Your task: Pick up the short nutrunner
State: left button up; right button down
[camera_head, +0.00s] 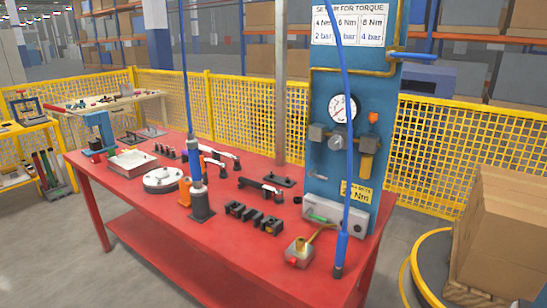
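Two blue tools hang on blue hoses over the red workbench (120,195). One blue tool (195,162) is upright at the bench's middle, above or in a dark stand (201,208). The other blue tool (341,247) hangs at the front right, its dark tip low by the bench edge. I cannot tell for sure which is the short nutrunner. Whether the right tool touches the bench is unclear. Neither of my grippers shows in this view.
A blue panel (312,100) with a gauge (342,107) and a torque sign (349,24) rises at the back right. Dark blocks (252,217), a white round part (163,179) and a grey tray (131,162) lie on the bench. A carton (500,230) stands right; yellow fencing (250,108) runs behind.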

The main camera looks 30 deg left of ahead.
aim_at(197, 189)
jog(key=j+u, duration=0.1)
jog(key=u, duration=0.35)
jog(key=j+u, duration=0.1)
jog(key=u, duration=0.35)
jog(key=j+u, duration=0.15)
jog(key=u, duration=0.3)
jog(key=k, duration=0.05)
